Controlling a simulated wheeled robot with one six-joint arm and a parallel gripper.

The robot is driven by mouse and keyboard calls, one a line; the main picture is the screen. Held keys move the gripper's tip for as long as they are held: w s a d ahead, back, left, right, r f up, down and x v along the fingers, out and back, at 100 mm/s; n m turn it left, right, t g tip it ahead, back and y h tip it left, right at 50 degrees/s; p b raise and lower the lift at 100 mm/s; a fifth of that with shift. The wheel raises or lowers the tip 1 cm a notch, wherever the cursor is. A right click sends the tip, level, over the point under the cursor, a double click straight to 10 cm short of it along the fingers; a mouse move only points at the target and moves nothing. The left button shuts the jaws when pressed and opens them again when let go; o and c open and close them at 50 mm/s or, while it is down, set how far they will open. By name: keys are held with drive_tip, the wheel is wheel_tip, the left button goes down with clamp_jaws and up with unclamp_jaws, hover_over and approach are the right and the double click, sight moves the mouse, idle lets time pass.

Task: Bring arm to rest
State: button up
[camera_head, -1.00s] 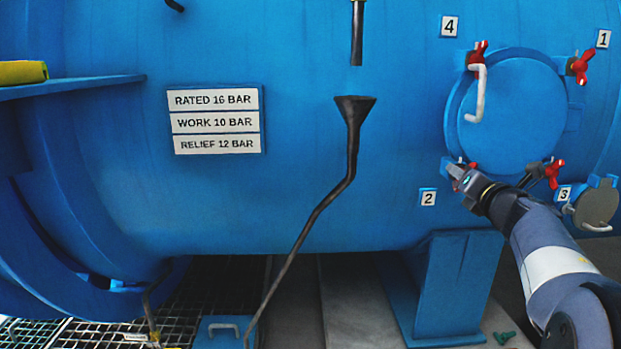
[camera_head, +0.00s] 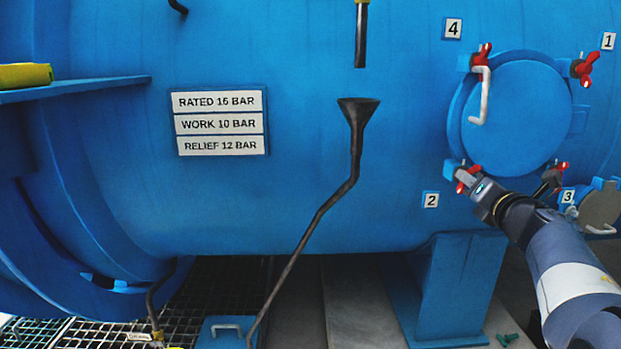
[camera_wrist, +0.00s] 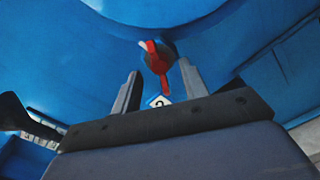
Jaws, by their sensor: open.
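My gripper (camera_head: 466,182) is at the lower left of the round blue hatch cover (camera_head: 515,115), close to the red wing nut (camera_head: 468,175) by label 2 (camera_head: 430,200). In the wrist view my gripper (camera_wrist: 160,92) shows two fingers spread apart, with nothing between them held. The red wing nut (camera_wrist: 158,62) is beyond the fingertips there, and the tag with 2 (camera_wrist: 158,101) shows between the fingers. My arm comes in from the lower right of the head view.
More red wing nuts stand at label 4 (camera_head: 453,28) and label 1 (camera_head: 608,41). A white handle (camera_head: 481,97) sticks out from the hatch. A small round cover (camera_head: 600,207) is at the right. A dark funnel pipe (camera_head: 355,150) stands left of my arm.

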drive_tip(key=s, duration=0.6)
drive_tip(key=w, duration=1)
drive_tip(key=shift+w+a, duration=0.1)
drive_tip(key=shift+w, duration=0.3)
drive_tip(key=m, duration=0.1)
drive_tip(key=m+p, duration=0.1)
drive_tip(key=shift+s+r+m+p, duration=0.15)
drive_tip(key=shift+r+m+p, duration=0.15)
drive_tip(key=shift+m, duration=0.1)
drive_tip(key=m+p, duration=0.2)
drive_tip(key=m, duration=0.1)
drive_tip(key=shift+f+m, duration=0.1)
drive_tip(key=shift+m, duration=0.3)
drive_tip(key=m+p, duration=0.2)
drive_tip(key=m, duration=0.1)
drive_tip(key=shift+f+m+p, duration=0.2)
drive_tip(key=shift+m+p, duration=0.4)
drive_tip(key=shift+m, duration=0.4)
drive_tip(key=shift+s, duration=0.1)
